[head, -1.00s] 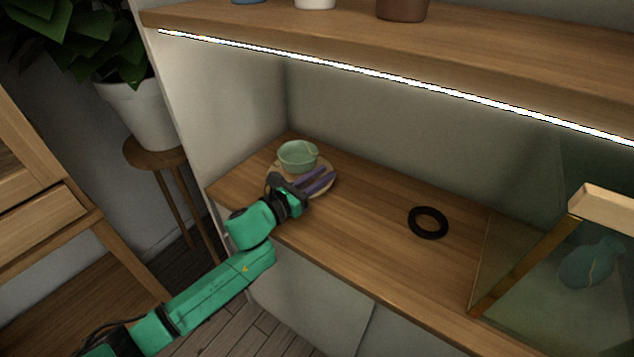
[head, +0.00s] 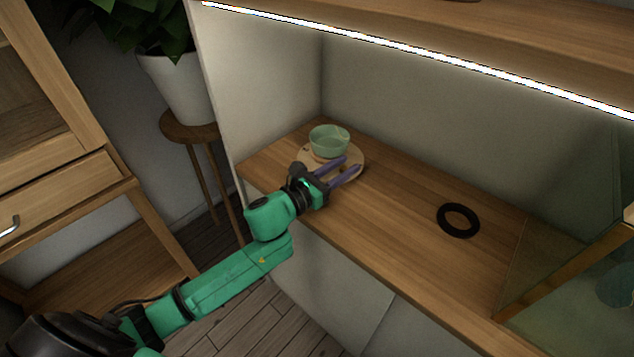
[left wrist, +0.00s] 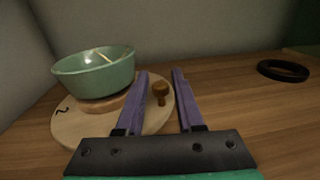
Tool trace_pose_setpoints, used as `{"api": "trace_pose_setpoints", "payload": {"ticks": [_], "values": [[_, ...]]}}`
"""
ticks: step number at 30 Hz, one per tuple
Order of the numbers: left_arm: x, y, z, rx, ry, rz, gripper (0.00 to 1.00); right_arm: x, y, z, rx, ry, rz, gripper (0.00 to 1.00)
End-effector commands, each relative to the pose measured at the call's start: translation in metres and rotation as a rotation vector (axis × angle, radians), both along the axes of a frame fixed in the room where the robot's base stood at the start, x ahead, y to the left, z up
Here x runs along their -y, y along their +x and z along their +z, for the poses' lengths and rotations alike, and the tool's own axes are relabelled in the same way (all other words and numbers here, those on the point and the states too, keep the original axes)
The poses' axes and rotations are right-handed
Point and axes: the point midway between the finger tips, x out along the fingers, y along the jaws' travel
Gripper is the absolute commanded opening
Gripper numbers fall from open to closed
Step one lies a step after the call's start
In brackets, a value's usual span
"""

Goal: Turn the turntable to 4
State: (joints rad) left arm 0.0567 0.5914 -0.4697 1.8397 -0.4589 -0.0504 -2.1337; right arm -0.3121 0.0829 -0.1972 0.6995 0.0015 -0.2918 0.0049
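The turntable (left wrist: 72,130) is a round light-wood disc on the wooden counter, with a dark number mark near its left edge. In the head view the turntable (head: 356,160) lies at the counter's left end. A green bowl (head: 329,141) with gold seams sits on it; the bowl (left wrist: 93,76) rests on a small wooden base. A brown knob (left wrist: 160,91) stands up near the turntable's right side. My left gripper (left wrist: 163,72) is open, its purple fingers apart, with the knob seen between them. In the head view the left gripper (head: 350,167) reaches over the turntable's front. My right gripper is not seen.
A black ring (head: 458,220) lies on the wooden counter (head: 400,228) right of the turntable. A glass case with a wooden edge (head: 560,272) stands farther right. A wall closes the counter's left end. A lit shelf runs above.

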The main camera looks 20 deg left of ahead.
Motion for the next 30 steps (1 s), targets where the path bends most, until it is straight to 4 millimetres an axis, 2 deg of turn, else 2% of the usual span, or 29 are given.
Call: {"api": "trace_pose_setpoints", "payload": {"ticks": [16,21,28,30], "values": [[-0.049,-0.091,-0.003,-0.005,-0.003,0.002,0.37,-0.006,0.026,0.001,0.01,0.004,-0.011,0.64],[-0.055,-0.102,-0.001,-0.002,0.001,0.001,0.37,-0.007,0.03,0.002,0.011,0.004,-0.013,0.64],[-0.055,-0.103,0.0,0.0,0.001,0.001,0.37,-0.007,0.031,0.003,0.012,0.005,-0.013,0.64],[-0.056,-0.102,0.002,0.002,0.001,-0.003,0.1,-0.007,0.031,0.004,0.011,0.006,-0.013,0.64]]}}
